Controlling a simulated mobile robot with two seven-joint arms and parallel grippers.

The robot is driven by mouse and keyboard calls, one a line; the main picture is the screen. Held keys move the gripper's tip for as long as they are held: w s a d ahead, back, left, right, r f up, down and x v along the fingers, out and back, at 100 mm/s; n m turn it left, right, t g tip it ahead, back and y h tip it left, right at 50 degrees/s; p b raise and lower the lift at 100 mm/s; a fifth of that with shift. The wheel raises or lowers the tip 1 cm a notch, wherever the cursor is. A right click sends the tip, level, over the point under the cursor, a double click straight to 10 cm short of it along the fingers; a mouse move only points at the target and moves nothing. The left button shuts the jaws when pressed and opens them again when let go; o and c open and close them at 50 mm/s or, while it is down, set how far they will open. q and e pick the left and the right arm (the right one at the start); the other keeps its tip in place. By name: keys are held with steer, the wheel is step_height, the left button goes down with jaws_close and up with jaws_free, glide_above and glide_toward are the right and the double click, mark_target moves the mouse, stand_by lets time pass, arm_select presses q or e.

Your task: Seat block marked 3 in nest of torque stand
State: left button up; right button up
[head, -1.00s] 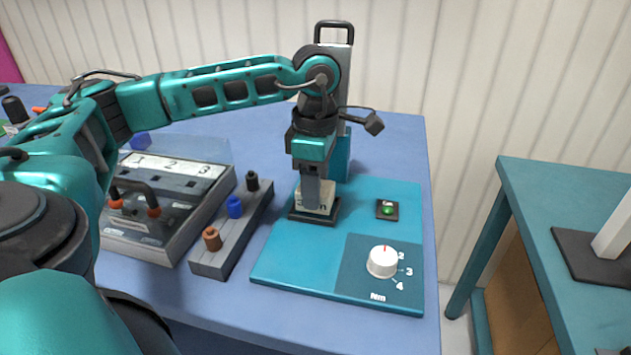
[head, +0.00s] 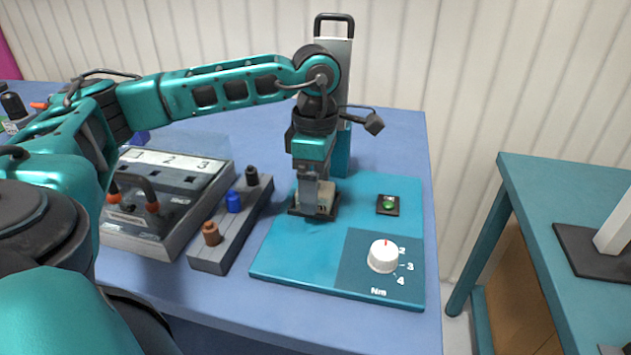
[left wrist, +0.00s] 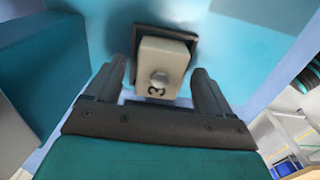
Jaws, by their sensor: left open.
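The block marked 3 (left wrist: 160,62) is a pale block with a round knob and a dark 3. It sits within the dark square nest (left wrist: 190,38) of the torque stand. In the head view the block (head: 331,190) is partly hidden behind my fingers, above the dark nest (head: 297,211) on the teal torque stand (head: 290,255). My left gripper (left wrist: 160,80) is open, with one finger on each side of the block and gaps showing in the wrist view. How deep the block sits is hard to tell. My right gripper is out of view.
The stand carries a green-lit button (head: 388,204), a white dial (head: 383,256) and a tall column (head: 341,90) behind my wrist. A grey rack with coloured plugs (head: 228,235) and a tray numbered 1 to 3 (head: 190,222) stand left. Another teal table (head: 570,185) is at right.

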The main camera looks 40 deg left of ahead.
arm_select(q)
step_height(320, 180, up, 3)
steer(key=shift+f, duration=0.1)
step_height(320, 180, up, 10)
steer(key=p, duration=0.1)
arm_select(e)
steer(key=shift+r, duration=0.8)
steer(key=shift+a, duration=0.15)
